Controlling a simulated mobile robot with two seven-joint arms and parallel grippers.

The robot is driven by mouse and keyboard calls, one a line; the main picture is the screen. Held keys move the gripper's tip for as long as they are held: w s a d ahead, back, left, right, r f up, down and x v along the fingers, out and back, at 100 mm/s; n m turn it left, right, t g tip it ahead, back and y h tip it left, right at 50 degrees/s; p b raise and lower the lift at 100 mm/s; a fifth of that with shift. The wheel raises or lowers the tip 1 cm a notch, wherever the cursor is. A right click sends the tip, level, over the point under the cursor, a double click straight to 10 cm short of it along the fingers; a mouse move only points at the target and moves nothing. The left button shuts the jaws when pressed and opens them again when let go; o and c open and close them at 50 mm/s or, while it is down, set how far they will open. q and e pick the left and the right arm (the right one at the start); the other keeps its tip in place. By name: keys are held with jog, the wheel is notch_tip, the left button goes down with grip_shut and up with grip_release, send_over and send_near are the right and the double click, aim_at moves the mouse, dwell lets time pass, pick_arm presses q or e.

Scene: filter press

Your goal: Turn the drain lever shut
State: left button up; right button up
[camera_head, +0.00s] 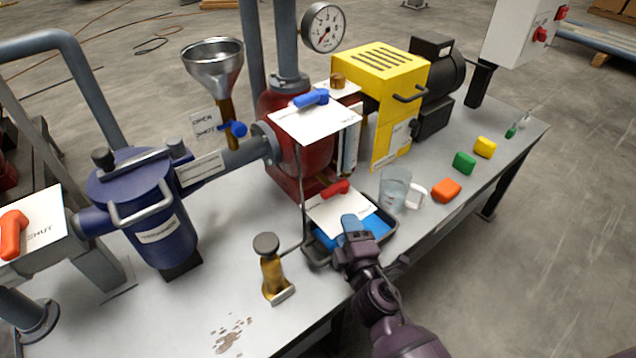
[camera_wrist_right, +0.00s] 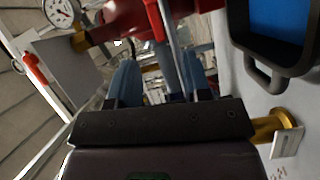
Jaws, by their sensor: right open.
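A small red lever (camera_head: 335,188) sits on a white labelled plate (camera_head: 340,212) in front of the red pump body, above a black tray (camera_head: 318,256) with a blue bottom. I take it for the drain lever; its label is too small to read. My right gripper (camera_head: 354,224), with blue fingers, is over the tray, just in front of the plate and apart from the lever. In the right wrist view its fingers (camera_wrist_right: 160,78) are spread with no object held between them. A red lever (camera_wrist_right: 35,68) also shows at the left there; I cannot tell which one.
A blue lever (camera_head: 311,98) lies on a plate above the pump, and an orange lever (camera_head: 12,234) at the far left. A brass fitting (camera_head: 271,272) stands left of the tray. A clear jug (camera_head: 395,187) and coloured blocks (camera_head: 446,190) stand to the right.

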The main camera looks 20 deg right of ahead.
aim_at(331, 195)
jog(key=shift+n, duration=0.9)
jog(key=w, duration=1)
jog(key=shift+w+r, duration=0.15)
jog(key=shift+w, duration=0.2)
jog(key=shift+y, duration=0.3)
grip_shut()
